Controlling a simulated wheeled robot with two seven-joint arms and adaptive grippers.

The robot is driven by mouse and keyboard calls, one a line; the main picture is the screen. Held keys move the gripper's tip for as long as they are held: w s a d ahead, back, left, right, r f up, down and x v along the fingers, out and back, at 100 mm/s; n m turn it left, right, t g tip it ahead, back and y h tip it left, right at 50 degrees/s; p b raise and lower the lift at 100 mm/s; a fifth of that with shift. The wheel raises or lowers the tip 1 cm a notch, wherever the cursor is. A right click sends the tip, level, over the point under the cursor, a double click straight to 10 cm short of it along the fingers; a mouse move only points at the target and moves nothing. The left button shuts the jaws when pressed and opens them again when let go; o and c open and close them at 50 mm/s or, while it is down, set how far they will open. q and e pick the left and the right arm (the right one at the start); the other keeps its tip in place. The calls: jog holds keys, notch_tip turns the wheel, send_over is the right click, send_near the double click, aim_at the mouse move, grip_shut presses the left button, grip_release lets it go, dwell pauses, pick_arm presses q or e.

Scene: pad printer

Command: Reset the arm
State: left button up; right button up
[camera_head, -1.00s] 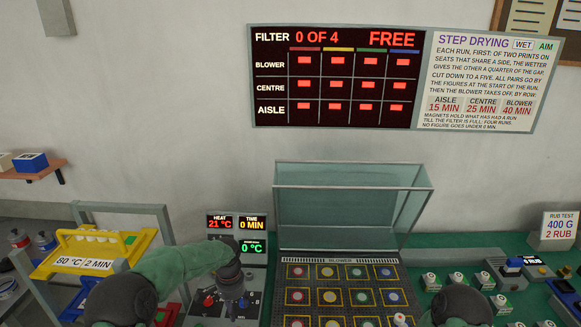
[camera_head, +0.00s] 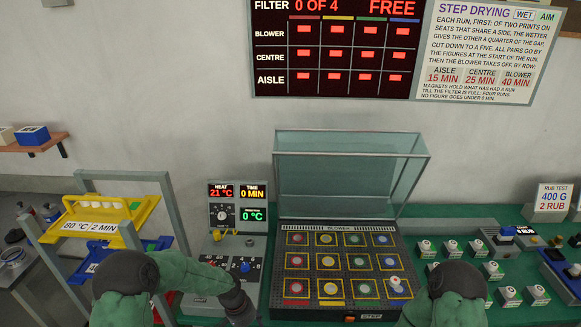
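My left arm comes in at the bottom left with a green sleeve. Its dark end (camera_head: 237,303) is low in front of the grey control box (camera_head: 208,272). Its fingers cannot be made out, so I cannot tell whether they are open or what they hold. My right arm shows only as a dark joint and green sleeve at the bottom right; its gripper is not in view. The control box has a round dial (camera_head: 222,214), a blue knob (camera_head: 245,267) and displays (camera_head: 237,191) reading 21 °C, 0 MIN and 0 °C.
The dryer bed (camera_head: 342,274) holds rows of ringed seats under a raised clear lid (camera_head: 348,172). A white-topped piece (camera_head: 395,284) stands at its front right. Several white-and-green pieces (camera_head: 427,248) stand on the green bench. A yellow rack tray (camera_head: 108,215) is left. The wall board (camera_head: 333,55) reads FREE.

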pick_arm(q)
jog(key=s+d+f+n+b, duration=0.1)
jog(key=s+f+n, duration=0.1)
jog(key=s+f, duration=0.2)
jog(key=s+f+n+h+b, duration=0.1)
jog(key=s+f, duration=0.3)
jog(key=s, duration=0.7)
jog(key=s+d+f+n+b, duration=0.1)
jog(key=s+f+n+b, duration=0.1)
jog(key=s+f, duration=0.3)
jog(key=s+n, duration=0.1)
jog(key=s, duration=0.2)
jog(key=shift+d+n+t+h, duration=0.3)
jog(key=shift+d+n, duration=0.05)
jog(key=shift+n, duration=0.05)
